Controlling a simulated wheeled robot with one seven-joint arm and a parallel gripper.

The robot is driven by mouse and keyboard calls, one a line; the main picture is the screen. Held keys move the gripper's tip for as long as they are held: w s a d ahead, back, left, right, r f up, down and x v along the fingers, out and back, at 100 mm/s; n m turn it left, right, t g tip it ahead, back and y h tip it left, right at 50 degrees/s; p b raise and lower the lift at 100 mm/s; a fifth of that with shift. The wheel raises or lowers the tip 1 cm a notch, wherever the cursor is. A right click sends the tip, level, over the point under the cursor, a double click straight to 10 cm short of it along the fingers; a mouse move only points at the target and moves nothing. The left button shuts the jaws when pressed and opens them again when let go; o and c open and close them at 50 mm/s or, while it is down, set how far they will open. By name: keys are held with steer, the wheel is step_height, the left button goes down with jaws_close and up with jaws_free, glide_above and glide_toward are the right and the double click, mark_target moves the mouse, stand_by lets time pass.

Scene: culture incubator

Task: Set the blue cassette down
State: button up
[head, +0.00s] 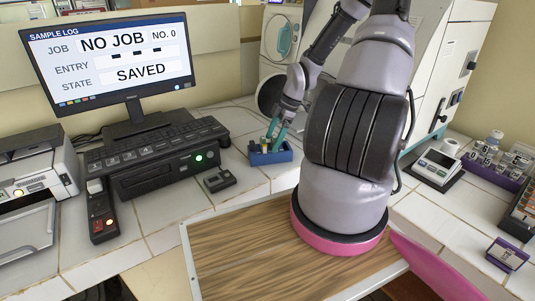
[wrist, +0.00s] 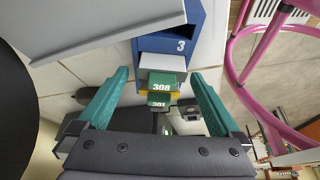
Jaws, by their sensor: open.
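A blue holder (head: 270,157) stands on the white tiled counter in the head view. In the wrist view the blue holder (wrist: 200,22) bears the number 3. A green piece marked 308 (wrist: 161,82) and a second green piece marked 301 (wrist: 160,100) show beside it, with a yellow strip between them. I cannot make out a separate blue cassette. My gripper (head: 276,136) points down at the holder. In the wrist view its teal fingers (wrist: 159,76) are spread on both sides of the green pieces, with gaps showing. Whether anything lies lower between the fingers is hidden.
A monitor (head: 110,62) reads NO JOB and SAVED. A keyboard unit (head: 155,150) and a small dark block (head: 219,180) stand left of the holder. A wooden board (head: 250,255) lies in front. A scale (head: 436,168) and a vial rack (head: 490,178) are at right.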

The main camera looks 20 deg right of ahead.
mark_target(266, 150)
steer(key=shift+x, duration=2.75)
steer(key=shift+a, duration=0.15)
steer(key=c, duration=1.2)
steer(key=shift+r, duration=0.15)
steer(key=shift+c, duration=0.2)
